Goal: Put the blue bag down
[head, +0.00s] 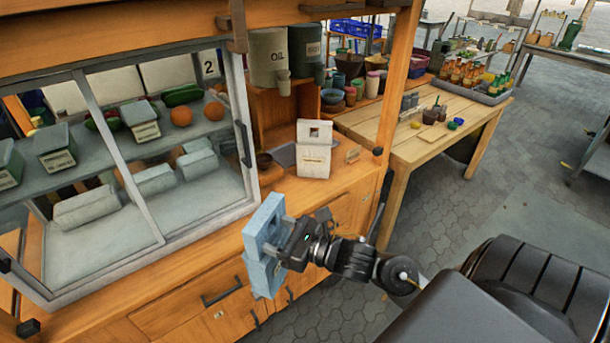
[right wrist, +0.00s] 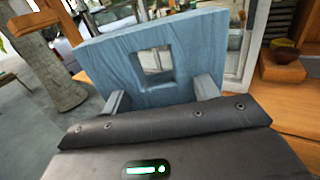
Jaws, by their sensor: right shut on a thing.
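The blue bag (head: 263,238) is a stiff, light blue bag with a square hole near its top. My right gripper (head: 283,245) is shut on it, holding it at the front edge of the wooden counter (head: 225,257). In the right wrist view the bag (right wrist: 110,58) stands between the two fingers (right wrist: 162,97), its square hole facing the camera. Whether the bag's bottom touches the counter cannot be told. My left gripper is not in view.
A white bag (head: 313,150) stands on the counter behind the gripper. A glass display case (head: 150,190) with produce and wrapped packs is at the left. A wooden table (head: 440,140) with small bowls stands at the back right. Drawers are below the counter.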

